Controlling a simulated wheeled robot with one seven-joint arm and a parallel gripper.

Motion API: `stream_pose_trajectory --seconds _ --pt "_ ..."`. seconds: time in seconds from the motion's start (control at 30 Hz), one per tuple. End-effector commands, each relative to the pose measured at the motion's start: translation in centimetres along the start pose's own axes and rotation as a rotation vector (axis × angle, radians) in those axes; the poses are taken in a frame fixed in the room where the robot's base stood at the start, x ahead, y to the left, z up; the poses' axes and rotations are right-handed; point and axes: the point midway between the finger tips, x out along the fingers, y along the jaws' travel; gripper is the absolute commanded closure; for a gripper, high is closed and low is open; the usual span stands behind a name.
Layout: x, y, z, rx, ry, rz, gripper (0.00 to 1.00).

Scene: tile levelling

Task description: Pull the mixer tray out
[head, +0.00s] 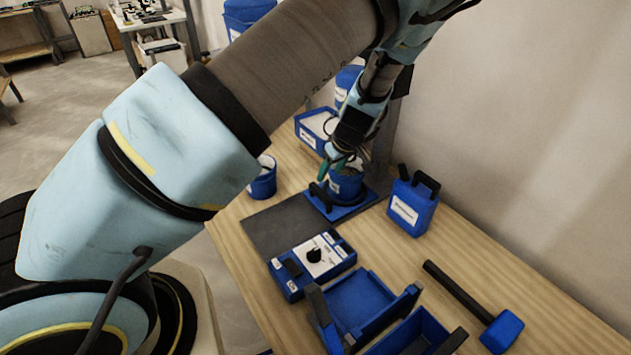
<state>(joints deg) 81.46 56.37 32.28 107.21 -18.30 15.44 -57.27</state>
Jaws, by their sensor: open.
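The mixer tray (347,212) is a flat blue plate on the workbench, at the back end of a dark grey mat. A black handle (319,196) stands at its front left edge. A blue bucket (347,186) with grey contents stands on the tray. My gripper (335,168) is open, pointing down just above the handle and beside the bucket's rim. I cannot tell whether a finger touches the bucket. My gripper and wrist hide part of the bucket and of what stands behind it.
A blue control box with a black knob (313,256) stands in front of the mat (278,226). A blue jug (412,204) is right of the tray, and a small bucket (262,180) left. Blue open boxes and a mallet (500,331) lie nearer. The wall bounds the right.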

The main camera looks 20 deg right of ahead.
Motion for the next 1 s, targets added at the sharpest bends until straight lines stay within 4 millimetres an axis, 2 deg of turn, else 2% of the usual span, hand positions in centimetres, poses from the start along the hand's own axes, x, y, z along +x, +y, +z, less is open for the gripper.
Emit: stream_pose_trajectory --seconds 0.17,0.5,0.63,0.8,1.0 --pt "1.5 0.1 0.0 -0.001 0.003 -0.001 0.43" --pt "7.6 0.0 0.0 0.0 0.001 -0.002 0.43" --pt "9.3 0.1 0.0 0.0 0.002 -0.001 0.43" --pt "10.5 0.1 0.1 0.0 0.001 0.0 0.43" --pt "10.8 0.1 0.1 0.0 0.001 0.002 0.43"
